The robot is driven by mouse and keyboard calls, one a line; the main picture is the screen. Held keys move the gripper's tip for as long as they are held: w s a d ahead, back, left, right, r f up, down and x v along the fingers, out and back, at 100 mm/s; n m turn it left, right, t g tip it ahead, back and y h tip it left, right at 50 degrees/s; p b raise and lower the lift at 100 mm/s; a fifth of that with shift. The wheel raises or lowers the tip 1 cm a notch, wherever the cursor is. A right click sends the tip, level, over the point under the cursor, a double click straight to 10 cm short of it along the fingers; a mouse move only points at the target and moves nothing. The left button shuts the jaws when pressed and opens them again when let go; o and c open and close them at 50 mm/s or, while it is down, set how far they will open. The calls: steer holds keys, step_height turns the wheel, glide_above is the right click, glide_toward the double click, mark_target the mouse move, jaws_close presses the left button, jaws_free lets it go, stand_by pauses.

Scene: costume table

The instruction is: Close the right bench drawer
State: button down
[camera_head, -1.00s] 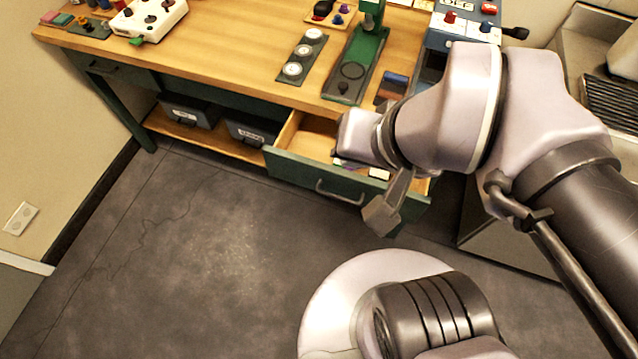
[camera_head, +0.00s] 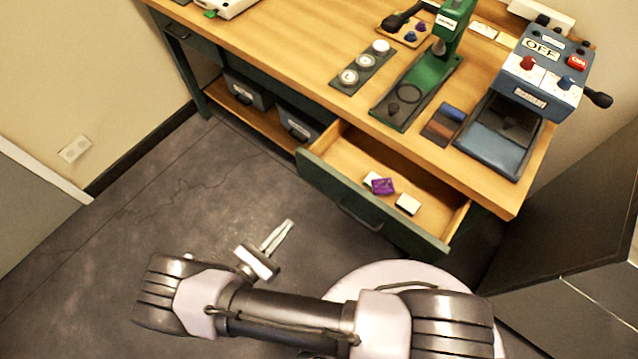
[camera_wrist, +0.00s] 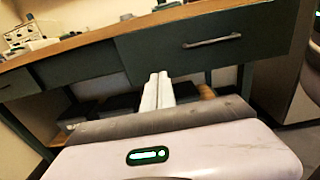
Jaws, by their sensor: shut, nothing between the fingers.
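The right bench drawer (camera_head: 372,205) is pulled out from the wooden bench, its dark green front facing me with a dark bar handle (camera_head: 360,217). Inside it lie a purple block (camera_head: 382,186) and a few small pale boxes.
A shut left drawer (camera_head: 190,42) is at the bench's far left. Grey bins (camera_head: 300,122) stand on the low shelf. A green press (camera_head: 440,50), gauges and a switch box (camera_head: 540,70) stand on top. A dark cabinet (camera_head: 575,185) is at right. Floor at left is clear.

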mark_target(325, 184)
steer(key=b+x, duration=0.2)
steer(key=x, duration=1.1)
steer(key=shift+w+d, duration=0.25)
